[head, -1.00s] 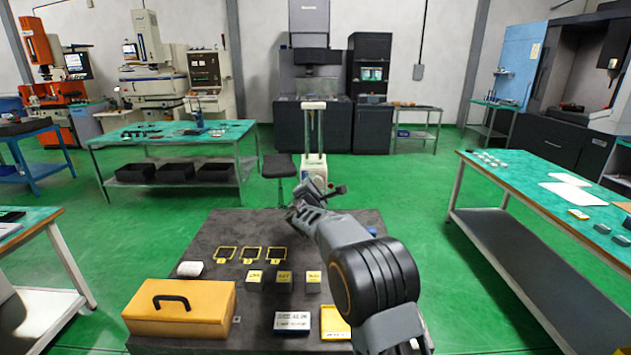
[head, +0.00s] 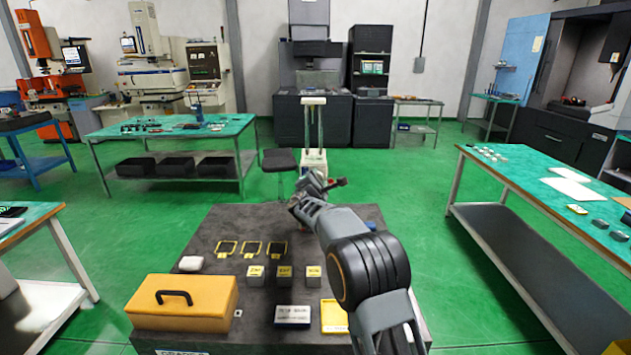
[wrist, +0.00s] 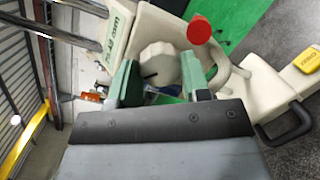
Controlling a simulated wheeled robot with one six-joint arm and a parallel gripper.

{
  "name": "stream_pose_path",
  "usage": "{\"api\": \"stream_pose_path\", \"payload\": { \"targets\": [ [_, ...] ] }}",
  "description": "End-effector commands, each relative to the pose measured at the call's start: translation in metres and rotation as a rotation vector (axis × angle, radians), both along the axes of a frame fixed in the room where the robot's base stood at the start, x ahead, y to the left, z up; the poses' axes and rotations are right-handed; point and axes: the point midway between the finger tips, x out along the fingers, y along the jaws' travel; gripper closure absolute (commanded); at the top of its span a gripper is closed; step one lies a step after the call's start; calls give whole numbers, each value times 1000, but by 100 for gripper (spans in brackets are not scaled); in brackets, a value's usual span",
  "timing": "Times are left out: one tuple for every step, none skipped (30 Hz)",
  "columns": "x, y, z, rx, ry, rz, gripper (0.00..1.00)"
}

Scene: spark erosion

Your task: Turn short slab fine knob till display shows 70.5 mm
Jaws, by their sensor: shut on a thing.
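In the wrist view a pale ribbed knob (wrist: 157,64) with a dark slot sits between the two green fingers of my gripper (wrist: 158,72). My gripper is shut on this knob. A pale panel with green lettering (wrist: 117,38) stands up and left of the knob, seen tilted. I cannot read a display value in either view. In the head view my gripper (head: 308,188) is at the far edge of the dark table, at the foot of a pale column device (head: 314,130); my arm hides part of it.
A red round knob (wrist: 199,30) and a pale curved handle (wrist: 232,80) are close to the right finger. The dark table (head: 225,220) bears an orange case (head: 205,308), several yellow-topped blocks (head: 284,275), dark yellow-edged frames (head: 252,249) and a yellow tray (head: 333,328).

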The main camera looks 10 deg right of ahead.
Motion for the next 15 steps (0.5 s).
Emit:
{"api": "stream_pose_path", "payload": {
  "targets": [
    [0,0,-1,1,0,-1,81],
    [0,0,-2,5,-1,-1,81],
    [0,0,-4,15,-3,-2,81],
    [0,0,-5,24,-5,-1,81],
    [0,0,-7,37,-8,-2,81],
    [0,0,-8,54,-12,-1,81],
    [0,0,-7,69,-16,-1,81],
    [0,-1,-7,83,-19,-1,81],
    [0,-1,-6,100,-22,-1,81],
    [0,-1,-6,113,-24,0,81],
    [0,0,-5,124,-26,0,81],
    [0,-1,-4,137,-28,-1,81],
    [0,-1,-4,143,-29,-1,81],
    [0,-1,-3,149,-29,-1,81],
    [0,0,-2,154,-30,-1,81]
  ]
}}
